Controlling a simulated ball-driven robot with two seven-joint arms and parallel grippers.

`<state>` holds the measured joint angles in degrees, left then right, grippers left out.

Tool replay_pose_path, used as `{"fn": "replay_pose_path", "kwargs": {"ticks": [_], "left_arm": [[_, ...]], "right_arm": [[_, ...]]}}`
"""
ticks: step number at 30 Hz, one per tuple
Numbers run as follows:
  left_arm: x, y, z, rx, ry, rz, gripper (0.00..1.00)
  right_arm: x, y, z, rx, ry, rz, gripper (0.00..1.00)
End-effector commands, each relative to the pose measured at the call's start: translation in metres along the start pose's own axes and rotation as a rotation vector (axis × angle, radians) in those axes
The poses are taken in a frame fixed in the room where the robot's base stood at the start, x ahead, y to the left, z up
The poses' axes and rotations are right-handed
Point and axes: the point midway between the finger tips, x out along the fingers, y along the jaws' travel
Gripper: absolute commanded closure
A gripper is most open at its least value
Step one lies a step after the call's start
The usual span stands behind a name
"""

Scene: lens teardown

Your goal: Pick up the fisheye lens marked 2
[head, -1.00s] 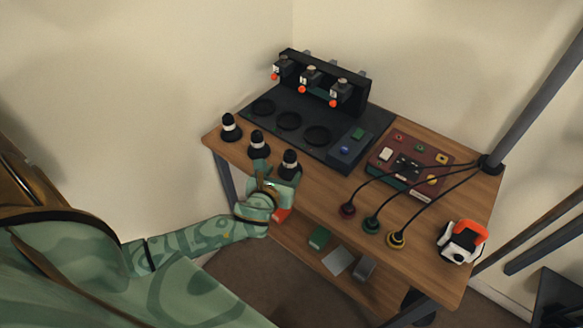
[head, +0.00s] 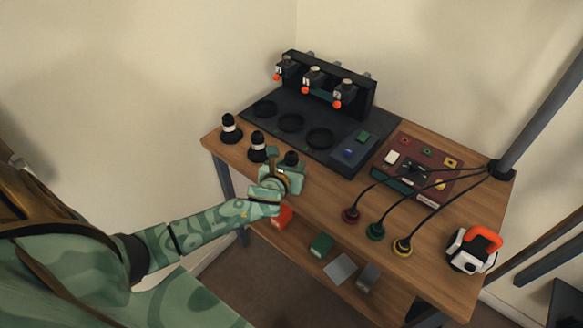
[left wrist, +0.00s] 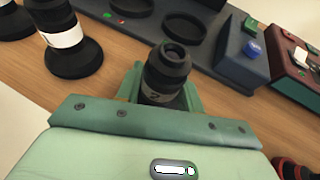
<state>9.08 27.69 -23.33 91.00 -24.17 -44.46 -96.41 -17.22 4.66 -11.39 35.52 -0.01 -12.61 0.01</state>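The fisheye lens marked 2 (left wrist: 167,74) is a dark, upright cylinder between the fingers of my left gripper (left wrist: 163,90) in the left wrist view. A 2 shows on its shaded band; its lower part is hidden by my gripper. In the head view only the dark top of this lens (head: 291,158) shows above my left gripper (head: 284,172), at the table's front edge. The fingers are close on both sides of the lens; whether they press on it is not clear. My right gripper is not in view.
Two similar lenses with white bands, a middle one (head: 258,147) and a left one (head: 230,128), stand close by on the wooden table (head: 325,190). Behind lies a dark tray (head: 265,94) with round recesses. A red box (head: 420,158) with cables is to the right.

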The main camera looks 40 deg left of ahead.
Motion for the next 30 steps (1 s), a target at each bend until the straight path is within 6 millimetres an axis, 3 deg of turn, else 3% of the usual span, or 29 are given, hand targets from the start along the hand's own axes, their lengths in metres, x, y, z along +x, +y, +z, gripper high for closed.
{"fn": "replay_pose_path", "kwargs": {"ticks": [1, 2, 14, 21, 28, 30], "left_arm": [[0.000, 0.000, -0.002, 0.000, 0.003, 0.000, 0.84], [0.000, 0.000, -0.002, 0.000, 0.004, 0.000, 0.93], [-0.002, 0.000, -0.001, 0.000, 0.008, -0.001, 0.93], [-0.016, 0.000, 0.036, 0.001, -0.001, -0.001, 0.93], [-0.083, 0.004, 0.070, 0.000, -0.001, -0.003, 0.93], [-0.104, 0.006, 0.069, 0.002, 0.004, -0.002, 0.93]], "right_arm": [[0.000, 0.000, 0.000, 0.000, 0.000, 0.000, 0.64], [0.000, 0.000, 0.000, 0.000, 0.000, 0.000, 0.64], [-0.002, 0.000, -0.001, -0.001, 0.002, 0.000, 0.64], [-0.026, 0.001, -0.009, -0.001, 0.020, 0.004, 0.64], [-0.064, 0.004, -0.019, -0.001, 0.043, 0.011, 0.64], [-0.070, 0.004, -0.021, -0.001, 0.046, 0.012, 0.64]]}}
